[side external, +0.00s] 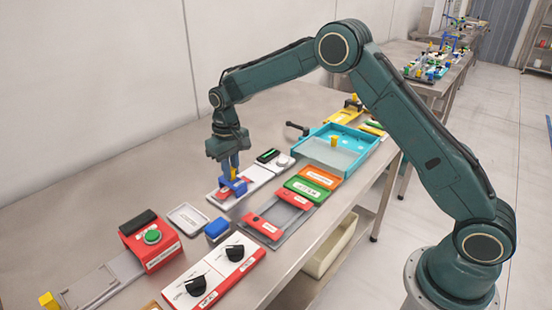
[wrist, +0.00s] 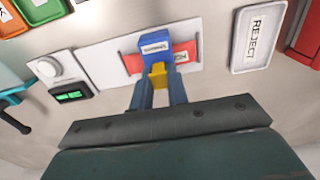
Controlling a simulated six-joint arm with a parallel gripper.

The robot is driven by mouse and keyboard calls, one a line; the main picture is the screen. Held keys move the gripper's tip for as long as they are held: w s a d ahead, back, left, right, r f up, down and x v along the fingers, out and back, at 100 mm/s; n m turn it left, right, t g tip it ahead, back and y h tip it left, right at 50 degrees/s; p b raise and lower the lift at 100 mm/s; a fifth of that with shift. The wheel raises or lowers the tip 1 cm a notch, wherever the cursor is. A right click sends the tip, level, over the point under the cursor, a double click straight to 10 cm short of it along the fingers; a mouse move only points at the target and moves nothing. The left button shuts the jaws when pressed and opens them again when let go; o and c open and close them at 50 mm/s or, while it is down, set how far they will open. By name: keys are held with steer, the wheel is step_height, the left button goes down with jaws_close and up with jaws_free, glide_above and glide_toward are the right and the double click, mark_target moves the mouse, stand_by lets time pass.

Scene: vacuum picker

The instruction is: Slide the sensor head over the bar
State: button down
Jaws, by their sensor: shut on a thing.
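The sensor head is a blue block (side external: 236,186) with a yellow grip. In the wrist view its labelled blue body (wrist: 155,48) shows just beyond my fingertips. My gripper (side external: 234,168) points down and is shut on the yellow grip, which shows between the blue fingers in the wrist view (wrist: 158,78). The red bar (side external: 222,193) lies across a white panel; in the wrist view its ends (wrist: 131,64) show on both sides of the head. The head overlaps the middle of the bar. The contact under the head is hidden, so I cannot tell how far down it sits.
A blue block (side external: 216,229), a red button box (side external: 150,240) and a turquoise tray (side external: 376,146) stand around.

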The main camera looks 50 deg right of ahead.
steer(key=shift+a, duration=0.3)
steer(key=c, duration=1.4)
jaws_free()
steer(key=shift+o, duration=0.2)
steer(key=shift+r, duration=0.15)
steer(key=shift+r, duration=0.5)
step_height(320, 180, up, 13)
steer(key=shift+f, duration=0.2)
